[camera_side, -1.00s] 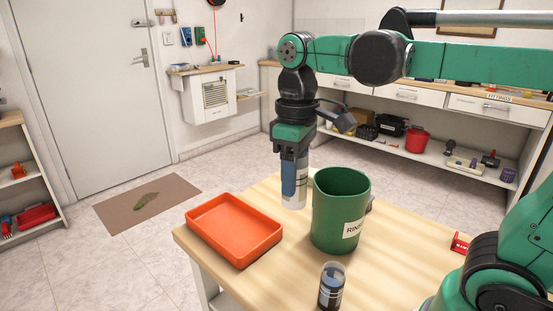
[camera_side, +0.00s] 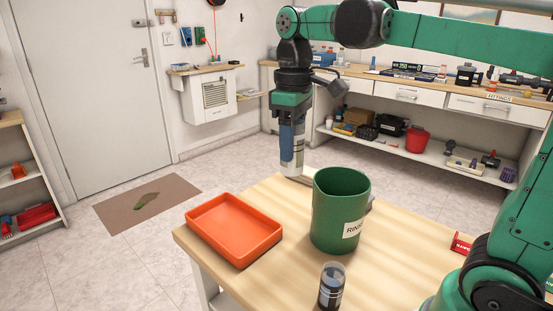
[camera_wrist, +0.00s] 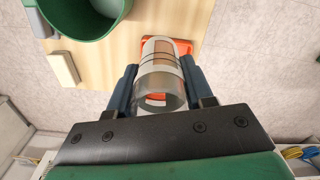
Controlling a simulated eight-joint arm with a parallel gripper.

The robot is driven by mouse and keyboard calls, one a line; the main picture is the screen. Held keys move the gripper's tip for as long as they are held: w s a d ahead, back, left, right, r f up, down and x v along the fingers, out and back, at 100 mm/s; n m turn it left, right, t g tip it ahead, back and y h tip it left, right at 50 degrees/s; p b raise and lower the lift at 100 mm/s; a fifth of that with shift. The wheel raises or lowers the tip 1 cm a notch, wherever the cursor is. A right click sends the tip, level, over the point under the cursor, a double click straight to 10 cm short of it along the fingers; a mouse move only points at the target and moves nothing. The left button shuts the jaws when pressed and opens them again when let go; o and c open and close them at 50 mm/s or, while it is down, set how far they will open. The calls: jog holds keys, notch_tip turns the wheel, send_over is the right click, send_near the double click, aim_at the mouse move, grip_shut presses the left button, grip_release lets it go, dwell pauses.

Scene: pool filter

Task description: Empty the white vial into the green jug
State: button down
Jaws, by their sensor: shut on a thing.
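My gripper (camera_side: 292,140) is shut on the white vial (camera_side: 293,168) and holds it upright above the far left edge of the table. In the wrist view the clear, white-banded vial (camera_wrist: 160,75) sits between my two fingers, mouth toward the camera. The green jug (camera_side: 336,215), with a white label reading RIN, stands on the table to the right of and below the vial, apart from it. The wrist view shows part of the jug (camera_wrist: 72,22) at upper left. What the vial contains is not clear.
An orange tray (camera_side: 234,230) lies on the table left of the jug. A dark-labelled vial (camera_side: 331,287) stands at the front. A red stand (camera_side: 461,243) is at the right. A pale block (camera_wrist: 63,68) lies beside the jug in the wrist view.

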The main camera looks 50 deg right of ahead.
jog(key=d+f+t+y, duration=0.1)
jog(key=d+t+y, duration=0.1)
jog(key=t+y, duration=0.1)
jog(key=d+f+t+y, duration=0.1)
jog(key=d+t+y, duration=0.2)
jog(key=t+y, duration=0.1)
jog(key=d+f+t+y, duration=0.1)
jog(key=d+t+y, duration=0.1)
jog(key=t+y, duration=0.2)
jog(key=shift+w+d+f, duration=0.1)
jog(key=shift+d, duration=0.1)
dwell(0.4)
dwell(0.5)
